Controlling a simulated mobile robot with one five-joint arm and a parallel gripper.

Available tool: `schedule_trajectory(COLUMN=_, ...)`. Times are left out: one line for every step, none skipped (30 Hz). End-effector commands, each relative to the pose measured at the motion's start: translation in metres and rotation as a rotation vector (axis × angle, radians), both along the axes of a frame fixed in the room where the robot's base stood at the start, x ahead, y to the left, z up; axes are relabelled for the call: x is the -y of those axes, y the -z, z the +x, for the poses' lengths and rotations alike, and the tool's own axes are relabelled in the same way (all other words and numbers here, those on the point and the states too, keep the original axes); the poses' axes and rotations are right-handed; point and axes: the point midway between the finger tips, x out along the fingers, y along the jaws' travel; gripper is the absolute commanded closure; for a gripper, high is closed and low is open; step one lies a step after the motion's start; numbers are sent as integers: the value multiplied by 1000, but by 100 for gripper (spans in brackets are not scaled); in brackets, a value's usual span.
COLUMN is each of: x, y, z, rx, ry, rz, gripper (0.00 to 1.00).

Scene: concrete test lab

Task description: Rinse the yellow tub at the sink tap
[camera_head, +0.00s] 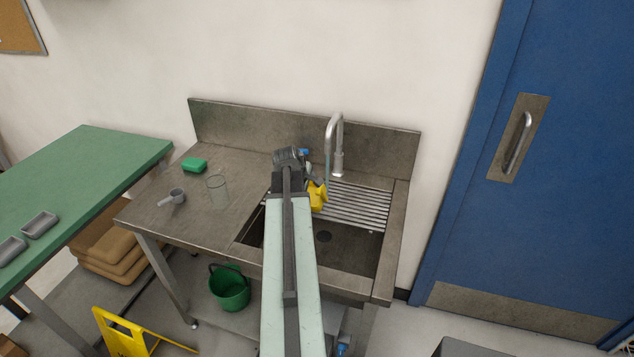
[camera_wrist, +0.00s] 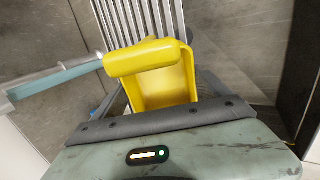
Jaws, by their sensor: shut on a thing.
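The yellow tub (camera_head: 317,196) is over the sink (camera_head: 345,245), beside the front of the tap (camera_head: 338,150). In the wrist view the tub (camera_wrist: 168,80) is tilted, with its hollow side partly showing. My gripper (camera_wrist: 160,98) is shut on it; the dark fingers show at its sides, and in the head view my arm hides part of the grip. A pale blue streak (camera_head: 327,168) like running water drops from the spout.
A slatted metal rack (camera_head: 358,206) lies across the sink. A green block (camera_head: 194,164), a clear glass (camera_head: 217,190) and a grey scoop (camera_head: 176,196) stand on the left counter. The steel backsplash (camera_head: 240,125) rises behind. A blue door (camera_head: 550,150) is at right.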

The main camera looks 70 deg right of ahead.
Motion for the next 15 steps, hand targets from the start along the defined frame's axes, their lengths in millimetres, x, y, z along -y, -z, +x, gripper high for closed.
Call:
schedule_trajectory(x=0, y=0, z=0, rx=0, ry=0, rz=0, gripper=58)
schedule_trajectory(x=0, y=0, z=0, rx=0, ry=0, rz=0, gripper=58)
schedule_trajectory(x=0, y=0, z=0, rx=0, ry=0, rz=0, gripper=58)
schedule_trajectory(x=0, y=0, z=0, rx=0, ry=0, rz=0, gripper=58)
schedule_trajectory(x=0, y=0, z=0, rx=0, ry=0, rz=0, gripper=58)
schedule_trajectory(x=0, y=0, z=0, rx=0, ry=0, rz=0, gripper=58)
schedule_trajectory(x=0, y=-1, z=0, rx=0, ry=0, rz=0, gripper=58)
schedule_trajectory(x=-1, y=-1, z=0, rx=0, ry=0, rz=0, gripper=58)
schedule_trajectory(x=-2, y=-3, z=0, rx=0, ry=0, rz=0, gripper=58)
schedule_trajectory(x=-4, y=-5, z=0, rx=0, ry=0, rz=0, gripper=58)
schedule_trajectory(x=-6, y=-7, z=0, rx=0, ry=0, rz=0, gripper=58)
schedule_trajectory(x=-9, y=-10, z=0, rx=0, ry=0, rz=0, gripper=58)
schedule_trajectory(x=-12, y=-12, z=0, rx=0, ry=0, rz=0, gripper=58)
schedule_trajectory(x=-15, y=-15, z=0, rx=0, ry=0, rz=0, gripper=58)
schedule_trajectory(x=-19, y=-18, z=1, rx=0, ry=0, rz=0, gripper=58)
